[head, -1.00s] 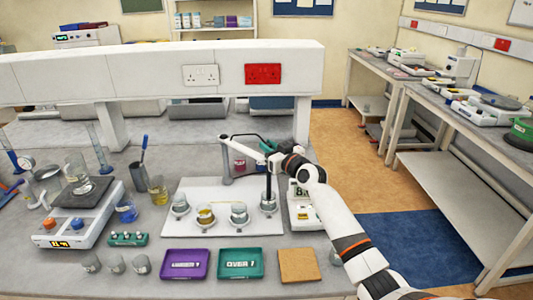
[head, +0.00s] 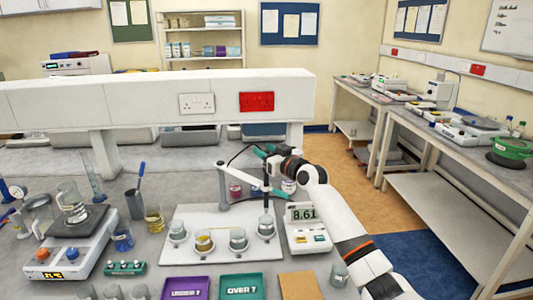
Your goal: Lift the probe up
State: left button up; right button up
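My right gripper (head: 266,170) is above the white board, with its arm coming in from the lower right. It appears shut on the dark upright probe (head: 265,198). The probe hangs upright over the rightmost small beaker (head: 266,229). Its lower end is at or near the beaker's rim; I cannot tell whether the tip is still inside. The meter (head: 304,213) right of the board reads 8.61. A jointed probe stand (head: 223,190) is just behind the board. My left gripper is not in view.
The white board (head: 215,258) holds several small beakers in a row. Purple (head: 185,288) and green (head: 240,287) trays and a cork mat (head: 299,287) lie in front. A raised socket ledge (head: 150,100) stands behind.

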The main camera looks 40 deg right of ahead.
jog(key=shift+s+f, duration=0.2)
jog(key=shift+s, duration=0.05)
jog(key=s+b, duration=0.4)
jog(key=s, duration=0.7)
jog(key=shift+s+r, duration=0.15)
jog(key=shift+s, duration=0.15)
